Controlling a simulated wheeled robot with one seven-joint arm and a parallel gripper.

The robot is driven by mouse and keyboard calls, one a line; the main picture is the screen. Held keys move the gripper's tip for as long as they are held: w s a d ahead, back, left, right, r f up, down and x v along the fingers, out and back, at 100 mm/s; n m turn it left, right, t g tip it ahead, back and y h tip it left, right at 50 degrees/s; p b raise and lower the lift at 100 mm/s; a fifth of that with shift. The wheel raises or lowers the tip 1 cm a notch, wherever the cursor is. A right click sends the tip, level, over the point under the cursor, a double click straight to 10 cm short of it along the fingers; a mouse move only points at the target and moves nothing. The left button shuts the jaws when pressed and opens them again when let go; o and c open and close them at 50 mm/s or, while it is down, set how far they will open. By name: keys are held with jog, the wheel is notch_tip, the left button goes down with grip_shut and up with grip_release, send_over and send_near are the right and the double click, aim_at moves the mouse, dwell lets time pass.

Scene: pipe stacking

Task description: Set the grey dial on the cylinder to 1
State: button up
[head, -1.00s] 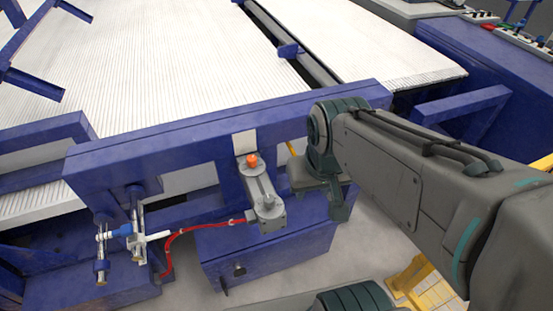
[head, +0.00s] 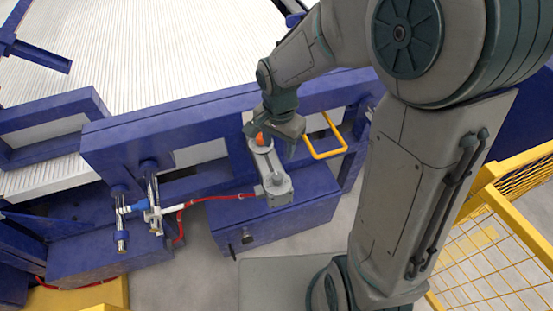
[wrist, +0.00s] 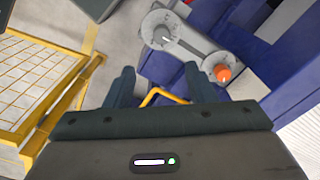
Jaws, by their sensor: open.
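The grey cylinder (head: 266,165) is mounted on the blue frame, with its near end over a blue box. The grey dial (head: 275,184) is at the near end; in the wrist view the dial (wrist: 163,33) has a light pointer bar, but its numbers are not readable. An orange knob (head: 262,139) is at the other end and also shows in the wrist view (wrist: 222,73). My gripper (head: 287,129) is beside the orange knob end, partly over it. In the wrist view my gripper (wrist: 159,82) is open and empty, apart from the dial.
A yellow handle (head: 325,152) is right of the cylinder and lies below my fingers in the wrist view. A red hose (head: 215,198) runs left from the cylinder to white fittings (head: 150,212). Yellow mesh fencing (head: 500,235) stands at the right.

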aim_at(277, 176)
jog(key=f, duration=1.4)
jog(key=shift+a, duration=0.2)
jog(key=shift+w, duration=0.1)
jog(key=c, duration=1)
